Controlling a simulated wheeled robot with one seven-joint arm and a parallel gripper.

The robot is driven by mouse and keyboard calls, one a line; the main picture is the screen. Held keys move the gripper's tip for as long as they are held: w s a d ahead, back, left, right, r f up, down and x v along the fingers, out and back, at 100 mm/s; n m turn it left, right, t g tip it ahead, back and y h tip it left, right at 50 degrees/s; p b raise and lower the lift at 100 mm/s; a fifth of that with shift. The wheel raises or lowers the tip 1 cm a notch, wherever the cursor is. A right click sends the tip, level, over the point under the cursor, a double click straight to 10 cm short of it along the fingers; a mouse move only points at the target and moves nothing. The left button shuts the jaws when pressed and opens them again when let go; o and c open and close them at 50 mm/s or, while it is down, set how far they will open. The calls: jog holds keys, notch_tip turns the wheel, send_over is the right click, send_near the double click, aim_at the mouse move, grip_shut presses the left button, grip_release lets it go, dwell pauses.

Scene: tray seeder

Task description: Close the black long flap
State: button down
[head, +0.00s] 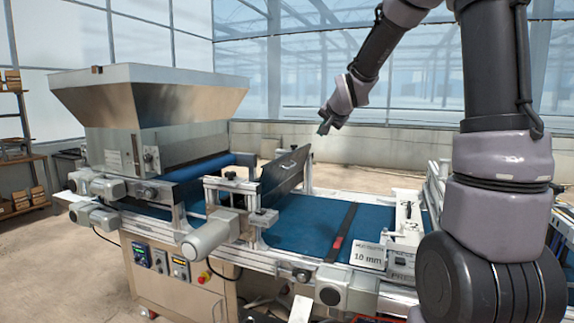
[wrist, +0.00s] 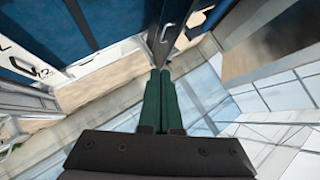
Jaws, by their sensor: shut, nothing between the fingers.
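The black long flap (head: 283,172) stands raised and slanting across the blue belt in the head view, with a small handle on its face. In the wrist view the flap (wrist: 180,42) shows as a dark panel edge just beyond my fingertips, with a pale handle on it. My gripper (head: 324,129) is above and to the right of the flap's upper end in the head view and looks apart from it. In the wrist view my gripper (wrist: 160,72) has its two green fingers together, with nothing between them. Whether the tips touch the flap cannot be told there.
A metal hopper (head: 140,103) stands at the left of the machine. The blue belt (head: 305,222) runs right of the flap, crossed by a dark bar with a red mark. A white 10 mm block (head: 369,256) sits farther right. Air above the belt is free.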

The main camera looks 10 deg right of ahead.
jog(key=w+a+f+m+t+y, duration=0.2)
jog(key=w+f, duration=0.4)
jog(key=w, duration=0.5)
jog(key=m+t+y, duration=0.2)
jog(key=m+t, duration=0.4)
jog(key=m, duration=0.2)
send_near(284, 159)
jog(key=shift+x, duration=2.65)
jog(key=shift+s+a+r, duration=0.1)
jog(key=shift+a+r, duration=0.05)
jog(key=shift+a, duration=0.05)
